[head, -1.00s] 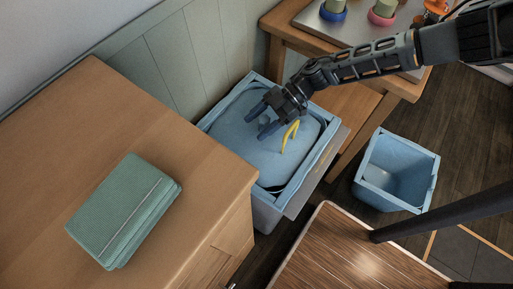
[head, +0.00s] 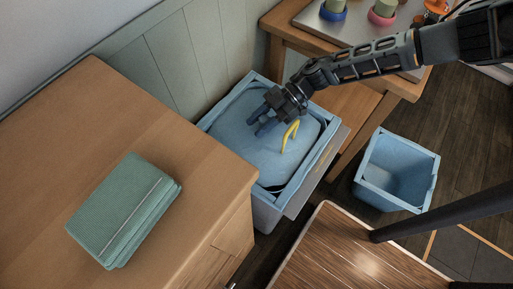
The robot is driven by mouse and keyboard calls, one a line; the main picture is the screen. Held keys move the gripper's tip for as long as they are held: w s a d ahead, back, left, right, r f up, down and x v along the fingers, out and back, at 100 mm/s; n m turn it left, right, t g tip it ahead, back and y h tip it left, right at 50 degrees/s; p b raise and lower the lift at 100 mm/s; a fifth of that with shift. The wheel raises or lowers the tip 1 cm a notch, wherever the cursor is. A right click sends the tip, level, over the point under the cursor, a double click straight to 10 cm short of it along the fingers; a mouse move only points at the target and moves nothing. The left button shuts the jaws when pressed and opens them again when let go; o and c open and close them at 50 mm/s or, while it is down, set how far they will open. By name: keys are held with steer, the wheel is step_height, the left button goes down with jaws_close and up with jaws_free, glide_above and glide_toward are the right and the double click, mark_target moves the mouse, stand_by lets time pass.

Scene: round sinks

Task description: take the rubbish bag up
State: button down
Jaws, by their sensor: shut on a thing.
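The rubbish bag (head: 240,138) is blue-grey and rounded, with a yellow tie (head: 289,135) standing up near its right side. It sits inside a light-blue square bin (head: 268,213) between the wooden cabinet and the bench. My gripper (head: 262,122) reaches in from the upper right, over the top of the bag. Its fingers are close together and shut on the bag's upper surface, left of the yellow tie. The lower part of the bag is hidden by the bin walls.
A second light-blue bin (head: 397,172), with its inside showing, stands on the floor at right. A wooden cabinet (head: 120,115) with green folded cloths (head: 122,208) fills the left. A bench (head: 345,100) and a wooden seat (head: 345,255) flank the bin.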

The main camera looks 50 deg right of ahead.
steer(key=shift+r, duration=0.25)
stand_by(0.3)
step_height(320, 180, up, 7)
steer(key=p, duration=0.6)
steer(key=shift+f+p, duration=0.15)
steer(key=shift+p, duration=0.25)
stand_by(0.4)
